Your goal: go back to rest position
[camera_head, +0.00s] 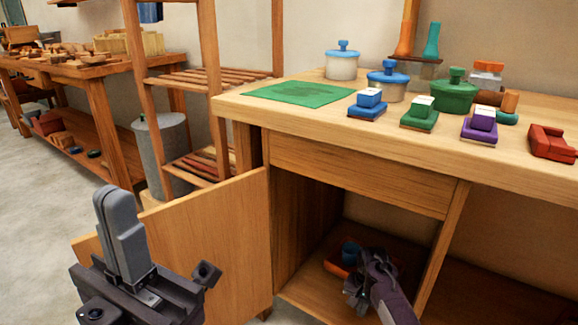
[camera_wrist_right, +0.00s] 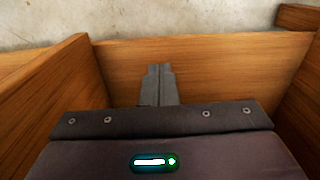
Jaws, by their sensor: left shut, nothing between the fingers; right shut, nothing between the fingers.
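My left gripper (camera_head: 122,235) is shut and empty, its fingers pointing up in front of the open cabinet door. My right gripper (camera_head: 358,285) is low inside the open cabinet under the tabletop, close to a small blue and orange item (camera_head: 350,255) on the cabinet floor. In the right wrist view its fingers (camera_wrist_right: 158,85) are shut together with nothing between them, and wooden panels surround them. My arm hides part of the cabinet floor.
The open door (camera_head: 215,245) stands out to the left of the cabinet. The wooden tabletop (camera_head: 300,115) holds a green mat (camera_head: 300,93), lidded pots (camera_head: 388,80), and several colored blocks (camera_head: 420,112). A shelf rack (camera_head: 205,80) and a grey bin (camera_head: 165,150) stand behind. Floor at left is clear.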

